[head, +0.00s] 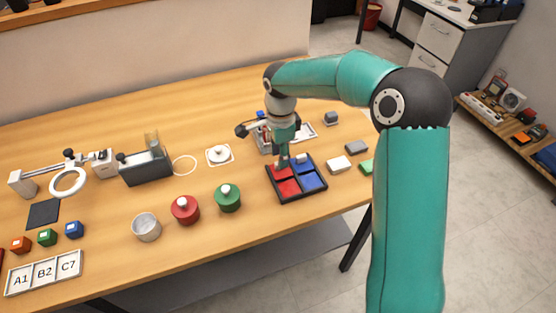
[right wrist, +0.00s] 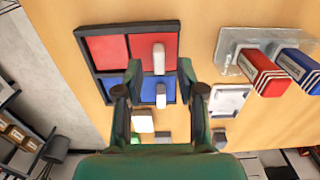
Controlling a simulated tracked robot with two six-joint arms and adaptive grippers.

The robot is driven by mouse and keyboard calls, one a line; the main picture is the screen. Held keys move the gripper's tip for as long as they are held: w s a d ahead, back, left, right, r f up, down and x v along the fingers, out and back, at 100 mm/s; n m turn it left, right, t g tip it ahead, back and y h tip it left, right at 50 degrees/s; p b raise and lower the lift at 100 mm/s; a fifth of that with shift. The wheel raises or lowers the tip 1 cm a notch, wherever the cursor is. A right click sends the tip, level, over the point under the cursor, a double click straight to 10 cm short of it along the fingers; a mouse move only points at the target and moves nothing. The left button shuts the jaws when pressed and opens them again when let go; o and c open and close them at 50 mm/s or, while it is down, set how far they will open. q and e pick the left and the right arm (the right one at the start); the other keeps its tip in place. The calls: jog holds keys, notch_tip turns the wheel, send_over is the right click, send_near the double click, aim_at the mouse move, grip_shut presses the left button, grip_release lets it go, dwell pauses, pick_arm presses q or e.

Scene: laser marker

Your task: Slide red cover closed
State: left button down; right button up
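A black tray (head: 300,195) with red and blue square panels lies on the right part of the table. In the right wrist view, two red panels (right wrist: 107,50) are side by side above the blue ones (right wrist: 145,90). A white upright handle (right wrist: 158,60) stands on the right red panel. Another white handle (right wrist: 161,97) stands on the blue side. My right gripper (right wrist: 159,70) points down over the tray. In the head view the right gripper (head: 283,158) partly hides the red side. My left gripper is not in view.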

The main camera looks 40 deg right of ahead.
jog(key=shift+f, duration=1.35)
jog(key=shift+c, duration=0.3)
grip_shut()
